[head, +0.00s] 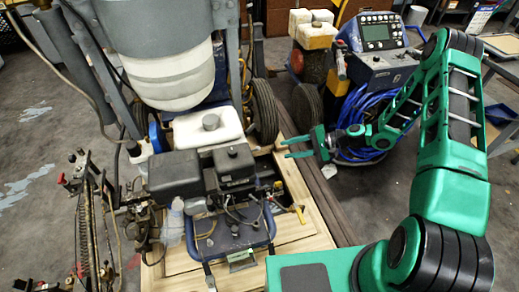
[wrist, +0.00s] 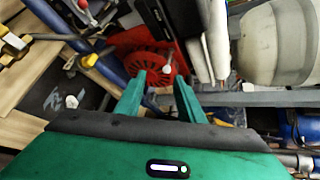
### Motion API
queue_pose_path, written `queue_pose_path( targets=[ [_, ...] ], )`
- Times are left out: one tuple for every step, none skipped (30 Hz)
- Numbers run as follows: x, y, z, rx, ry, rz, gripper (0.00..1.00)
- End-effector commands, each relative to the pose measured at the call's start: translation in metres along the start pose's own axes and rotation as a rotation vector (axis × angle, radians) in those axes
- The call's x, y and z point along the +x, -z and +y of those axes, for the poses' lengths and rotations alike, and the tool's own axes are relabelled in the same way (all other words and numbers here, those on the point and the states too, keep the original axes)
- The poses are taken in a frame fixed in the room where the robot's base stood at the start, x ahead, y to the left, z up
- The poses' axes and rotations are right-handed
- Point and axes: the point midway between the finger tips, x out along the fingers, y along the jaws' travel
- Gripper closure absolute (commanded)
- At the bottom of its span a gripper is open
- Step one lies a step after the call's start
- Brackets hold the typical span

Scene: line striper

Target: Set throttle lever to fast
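The line striper's engine (head: 190,172) sits in the middle of the head view, with a black housing and a white tank on top. My gripper (head: 288,148) is to the right of the engine, apart from it, with its fingers pointing left. It is open and empty. In the wrist view my gripper (wrist: 159,80) faces the red round starter cover (wrist: 143,62) on the engine's side. A small pale lever (wrist: 168,56) stands in front of the cover, beyond the fingertips. I cannot tell whether it is the throttle lever, and no fast mark is readable.
A yellow-handled valve (head: 299,213) sticks out at the engine's lower right. A large white hopper (head: 165,75) and a black wheel (head: 264,112) stand behind. A blue machine with coiled hoses (head: 362,115) stands right of my gripper. The wooden pallet (head: 290,235) lies below.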

Motion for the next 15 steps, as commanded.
queue_pose_path(
  targets=[
    [0.008, 0.003, 0.004, 0.03, 0.041, -0.002, 0.65],
    [0.013, 0.005, 0.005, 0.047, 0.067, -0.003, 0.65],
    [0.018, 0.007, 0.006, 0.067, 0.099, -0.003, 0.65],
    [0.021, 0.008, 0.006, 0.081, 0.122, -0.003, 0.65],
    [0.024, 0.01, 0.006, 0.094, 0.142, -0.002, 0.65],
    [0.028, 0.011, 0.007, 0.111, 0.168, -0.002, 0.65],
    [0.03, 0.013, 0.008, 0.122, 0.185, -0.002, 0.65],
    [0.032, 0.014, 0.008, 0.132, 0.201, 0.0, 0.65],
    [0.034, 0.015, 0.008, 0.145, 0.22, 0.001, 0.65],
    [0.036, 0.016, 0.008, 0.153, 0.231, 0.001, 0.65],
    [0.037, 0.017, 0.008, 0.159, 0.24, 0.001, 0.65],
    [0.038, 0.017, 0.008, 0.166, 0.251, 0.001, 0.65],
    [0.039, 0.017, 0.008, 0.17, 0.257, 0.002, 0.65],
    [0.04, 0.018, 0.008, 0.173, 0.261, 0.002, 0.65],
    [0.041, 0.018, 0.007, 0.175, 0.265, 0.002, 0.65]
  ],
)
